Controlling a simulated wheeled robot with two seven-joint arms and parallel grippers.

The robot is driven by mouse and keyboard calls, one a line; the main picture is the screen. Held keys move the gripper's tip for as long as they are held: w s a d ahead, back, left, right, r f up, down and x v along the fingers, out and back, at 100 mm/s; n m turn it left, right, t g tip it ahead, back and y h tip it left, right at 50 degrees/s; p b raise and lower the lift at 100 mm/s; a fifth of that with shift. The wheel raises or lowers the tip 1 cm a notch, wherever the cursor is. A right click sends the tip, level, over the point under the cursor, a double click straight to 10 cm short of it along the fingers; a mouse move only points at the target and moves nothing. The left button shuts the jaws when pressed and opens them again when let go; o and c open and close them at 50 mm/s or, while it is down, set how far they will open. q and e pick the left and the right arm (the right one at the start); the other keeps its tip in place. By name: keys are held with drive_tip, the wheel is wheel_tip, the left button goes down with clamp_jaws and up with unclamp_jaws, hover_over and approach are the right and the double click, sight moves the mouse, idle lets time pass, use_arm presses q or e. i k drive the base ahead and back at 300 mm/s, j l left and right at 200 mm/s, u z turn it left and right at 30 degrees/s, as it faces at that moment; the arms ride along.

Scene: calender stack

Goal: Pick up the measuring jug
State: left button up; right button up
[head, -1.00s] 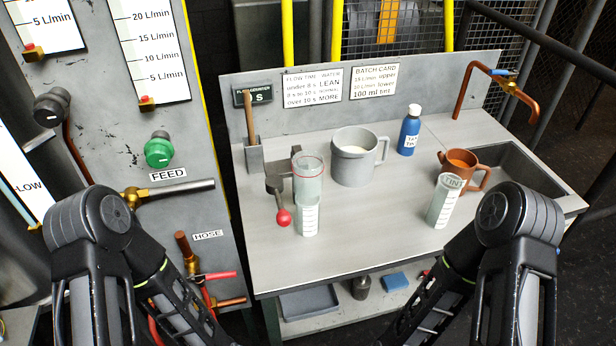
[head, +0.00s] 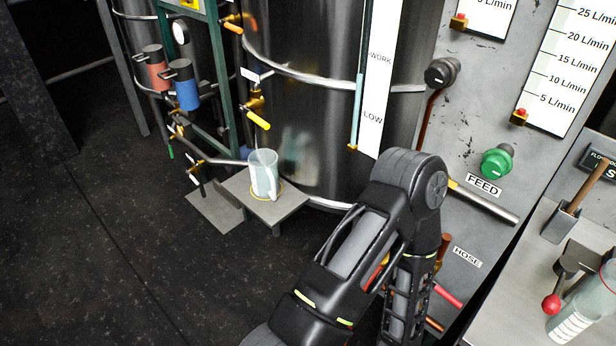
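A pale, translucent jug with a handle (head: 263,174) stands upright on a small grey platform (head: 285,208) in front of the steel tank. It sits near the end of a thin pipe spout, inside a yellowish ring mark. I cannot make out any scale on it. My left arm is in the lower middle of the head view, with its elbow raised in front of the tank and panel. Its gripper is out of the picture. My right arm and gripper are not in view. No gripper shows near the jug.
The steel tank (head: 300,120) and the grey control panel (head: 470,120) stand behind my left arm. A green frame with red and blue canisters stands left of the tank. The bench (head: 510,270) with a graduated clear vessel (head: 585,312) is at the right. Dark floor at left is free.

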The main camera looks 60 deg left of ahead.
sight(263, 163)
drive_tip(key=u, duration=2.3)
